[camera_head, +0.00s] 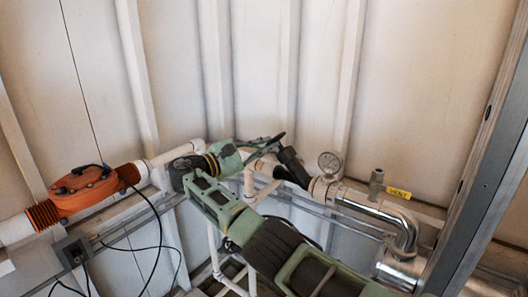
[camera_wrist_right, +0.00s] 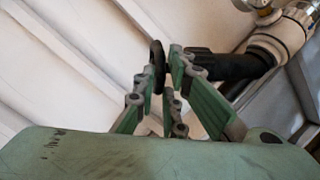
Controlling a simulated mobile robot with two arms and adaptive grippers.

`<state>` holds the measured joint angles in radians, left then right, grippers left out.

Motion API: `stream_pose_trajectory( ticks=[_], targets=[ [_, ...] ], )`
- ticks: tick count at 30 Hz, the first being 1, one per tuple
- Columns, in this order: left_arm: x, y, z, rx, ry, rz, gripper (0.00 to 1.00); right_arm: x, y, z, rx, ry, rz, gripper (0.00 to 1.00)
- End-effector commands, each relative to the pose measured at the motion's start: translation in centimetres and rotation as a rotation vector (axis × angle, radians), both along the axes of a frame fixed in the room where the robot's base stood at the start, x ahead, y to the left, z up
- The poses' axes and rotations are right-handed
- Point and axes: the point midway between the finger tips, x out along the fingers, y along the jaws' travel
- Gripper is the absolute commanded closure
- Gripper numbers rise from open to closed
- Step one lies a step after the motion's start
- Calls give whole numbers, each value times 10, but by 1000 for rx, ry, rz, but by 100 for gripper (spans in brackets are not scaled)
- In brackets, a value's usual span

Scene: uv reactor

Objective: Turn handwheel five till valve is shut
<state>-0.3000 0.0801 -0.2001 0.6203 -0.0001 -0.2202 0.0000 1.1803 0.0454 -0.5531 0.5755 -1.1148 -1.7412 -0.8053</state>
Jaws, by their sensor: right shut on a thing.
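The handwheel (camera_wrist_right: 157,62) is a thin black disc seen nearly edge-on in the right wrist view. It sits at the black valve body (camera_wrist_right: 222,65), which also shows in the head view (camera_head: 292,167). My right gripper (camera_wrist_right: 160,74) has its green fingers on both sides of the wheel's rim and is shut on it. In the head view my right gripper (camera_head: 266,147) reaches from the lower right to the valve, and the wheel is mostly hidden by the fingers there. No number on the wheel can be read. My left gripper is in neither view.
A pressure gauge (camera_head: 330,162) stands right of the valve, with a shiny metal pipe (camera_head: 405,235) and a yellow VENT label (camera_head: 398,192) beyond it. An orange fitting (camera_head: 85,190) with cables is at left. The ribbed wall (camera_head: 260,70) is close behind.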

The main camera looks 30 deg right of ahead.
Motion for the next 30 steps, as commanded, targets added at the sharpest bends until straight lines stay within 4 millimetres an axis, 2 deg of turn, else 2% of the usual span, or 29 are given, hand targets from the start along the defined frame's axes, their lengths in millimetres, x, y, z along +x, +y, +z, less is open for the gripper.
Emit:
stream_pose_trajectory(
  ticks=[10,11,16,26,30],
  targets=[
    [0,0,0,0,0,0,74,-1,1,-4,6,3,-3,100],
    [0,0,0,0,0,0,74,-1,1,-4,6,3,-3,87],
    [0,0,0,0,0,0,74,-1,0,-3,5,3,-2,72],
    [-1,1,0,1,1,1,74,0,1,-2,3,1,-1,72],
    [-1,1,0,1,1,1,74,-1,14,-2,3,2,0,72]
  ],
)
